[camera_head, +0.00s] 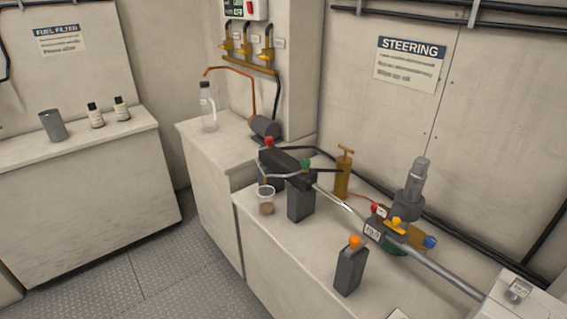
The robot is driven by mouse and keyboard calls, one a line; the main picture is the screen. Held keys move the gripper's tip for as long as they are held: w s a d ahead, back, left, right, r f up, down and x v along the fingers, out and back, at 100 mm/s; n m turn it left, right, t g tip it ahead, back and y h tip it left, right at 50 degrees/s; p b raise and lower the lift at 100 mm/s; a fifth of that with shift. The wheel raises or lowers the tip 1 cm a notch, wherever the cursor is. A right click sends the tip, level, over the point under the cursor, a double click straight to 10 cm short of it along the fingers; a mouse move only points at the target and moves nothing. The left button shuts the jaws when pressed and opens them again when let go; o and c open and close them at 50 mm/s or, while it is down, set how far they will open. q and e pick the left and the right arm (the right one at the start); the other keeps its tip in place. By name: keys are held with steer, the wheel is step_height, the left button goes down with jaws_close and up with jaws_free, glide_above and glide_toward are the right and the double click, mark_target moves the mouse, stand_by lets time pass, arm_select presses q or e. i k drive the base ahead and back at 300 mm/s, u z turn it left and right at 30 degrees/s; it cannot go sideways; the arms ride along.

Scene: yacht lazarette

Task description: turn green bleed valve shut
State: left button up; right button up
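A green bleed valve knob (306,164) sits on top of the dark steering cylinder (290,170), near its rod end. A red knob (268,142) is at the cylinder's far end. A clear cup (266,203) with brown liquid stands below and in front of the cylinder. A thin dark tube runs from near the green knob toward the cup. I cannot tell from this view whether the green valve is open or shut. Neither of my grippers shows in the head view, and nothing visible touches the valve.
A dark block with an orange knob (355,242) stands at the front. A brass hand pump (344,175) stands behind the rod (345,207). A clear bottle (208,108) and a grey cylinder (264,128) stand farther back.

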mark_target(306, 163)
steer(key=u, duration=0.05)
steer(key=k, duration=0.3)
steer(key=u, duration=1.25)
steer(key=i, duration=1.65)
steer(key=z, duration=1.25)
steer(key=i, duration=0.8)
steer(key=z, duration=0.9)
